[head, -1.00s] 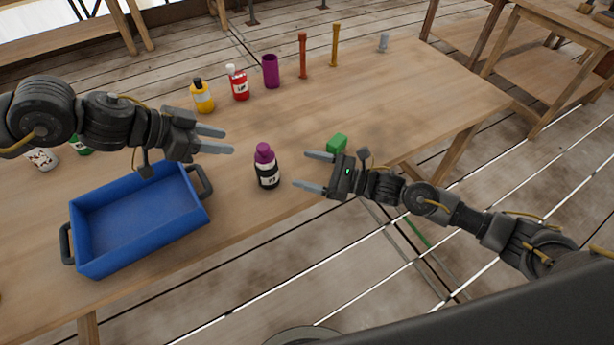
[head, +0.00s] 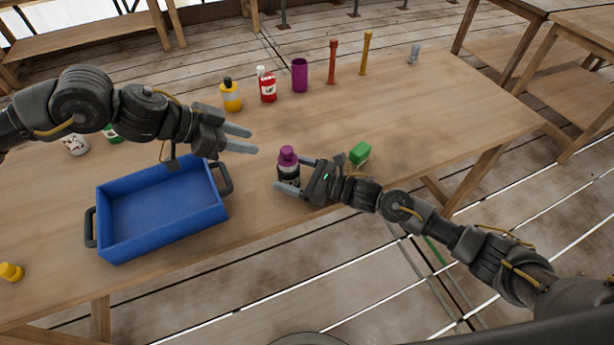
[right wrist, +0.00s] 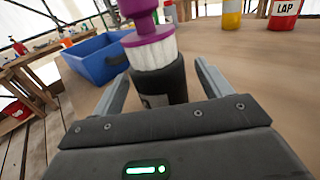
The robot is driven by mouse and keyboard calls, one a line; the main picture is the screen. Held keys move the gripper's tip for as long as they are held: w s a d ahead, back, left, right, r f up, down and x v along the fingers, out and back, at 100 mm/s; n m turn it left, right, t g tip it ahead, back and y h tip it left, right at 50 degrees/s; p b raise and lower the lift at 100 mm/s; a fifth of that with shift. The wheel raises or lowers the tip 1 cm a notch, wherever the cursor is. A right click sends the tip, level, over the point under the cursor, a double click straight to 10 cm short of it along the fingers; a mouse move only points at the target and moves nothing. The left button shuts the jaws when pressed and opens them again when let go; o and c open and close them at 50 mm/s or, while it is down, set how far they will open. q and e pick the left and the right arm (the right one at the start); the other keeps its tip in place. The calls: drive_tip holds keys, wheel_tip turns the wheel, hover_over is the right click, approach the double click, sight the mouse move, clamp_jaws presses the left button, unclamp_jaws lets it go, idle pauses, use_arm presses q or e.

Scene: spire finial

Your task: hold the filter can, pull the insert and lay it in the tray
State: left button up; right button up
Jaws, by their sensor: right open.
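The filter can (head: 287,178) is dark with a pale label and stands upright near the table's front edge. The insert (head: 287,156), with a purple top, sits in its mouth. In the right wrist view the insert's white ribbed part (right wrist: 158,52) shows above the black can (right wrist: 160,82). My right gripper (head: 292,174) is open, with its fingers on either side of the can. My left gripper (head: 254,141) is open and empty, above and left of the can. The blue tray (head: 160,247) is empty and stands left of the can.
A yellow bottle (head: 231,96), a red bottle (head: 267,86), a purple cup (head: 300,75) and two upright posts (head: 333,62) stand along the back. The table's right part is mostly clear.

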drive_tip(key=shift+w+a, duration=0.3)
drive_tip(key=shift+a, duration=0.25)
drive_tip(key=c, duration=1.1)
